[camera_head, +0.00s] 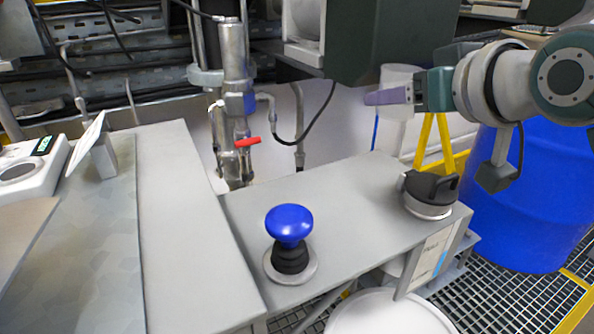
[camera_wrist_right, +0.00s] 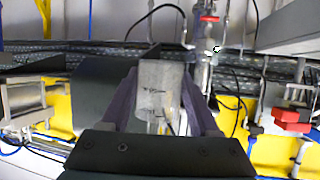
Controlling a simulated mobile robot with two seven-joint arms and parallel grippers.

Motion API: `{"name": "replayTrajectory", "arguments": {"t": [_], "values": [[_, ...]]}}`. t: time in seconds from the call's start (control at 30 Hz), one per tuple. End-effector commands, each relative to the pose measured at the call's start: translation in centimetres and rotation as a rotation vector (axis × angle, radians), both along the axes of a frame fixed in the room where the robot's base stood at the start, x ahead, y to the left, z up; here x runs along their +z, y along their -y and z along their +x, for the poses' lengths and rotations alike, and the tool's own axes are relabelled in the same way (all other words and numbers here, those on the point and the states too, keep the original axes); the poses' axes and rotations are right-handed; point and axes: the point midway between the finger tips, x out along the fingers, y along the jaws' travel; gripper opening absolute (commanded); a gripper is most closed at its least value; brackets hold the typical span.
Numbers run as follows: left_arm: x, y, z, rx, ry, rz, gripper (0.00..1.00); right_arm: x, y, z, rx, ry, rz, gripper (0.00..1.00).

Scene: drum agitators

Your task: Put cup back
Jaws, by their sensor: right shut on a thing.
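My right gripper (camera_head: 388,96) reaches in from the right, above the far right part of the grey bench. Its purple fingers are shut on a pale, whitish cup (camera_head: 401,76), held in the air below a dark green box. In the right wrist view the cup (camera_wrist_right: 160,85) shows grey and see-through between the two fingers (camera_wrist_right: 160,100). The fingers hide part of the cup in the head view. I cannot tell what is in it. My left gripper is not in view.
A blue knob (camera_head: 289,224) and a black-handled lid (camera_head: 430,192) stand on the grey bench (camera_head: 350,195). A red-handled valve pipe (camera_head: 236,110) rises behind. A blue drum (camera_head: 520,195) stands right. A white device (camera_head: 32,165) with a round opening sits far left.

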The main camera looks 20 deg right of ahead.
Motion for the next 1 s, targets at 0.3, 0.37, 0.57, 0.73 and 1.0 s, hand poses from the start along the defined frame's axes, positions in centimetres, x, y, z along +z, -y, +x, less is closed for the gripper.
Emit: {"name": "replayTrajectory", "arguments": {"t": [0.3,0.37,0.57,0.73,1.0], "values": [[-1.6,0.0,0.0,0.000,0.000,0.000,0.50,-3.1,-0.9,1.1,-0.110,-0.002,-0.002,0.03],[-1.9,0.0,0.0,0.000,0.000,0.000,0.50,-4.3,-0.9,1.1,-0.113,-0.003,-0.003,0.03],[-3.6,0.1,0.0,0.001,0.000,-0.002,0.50,-10.3,-0.8,1.1,-0.113,-0.006,-0.004,0.03],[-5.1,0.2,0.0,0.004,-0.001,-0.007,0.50,-15.1,-0.8,1.1,-0.112,-0.004,-0.005,0.03],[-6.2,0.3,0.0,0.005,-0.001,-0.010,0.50,-18.4,-0.8,1.2,-0.112,0.001,-0.006,0.03]]}}
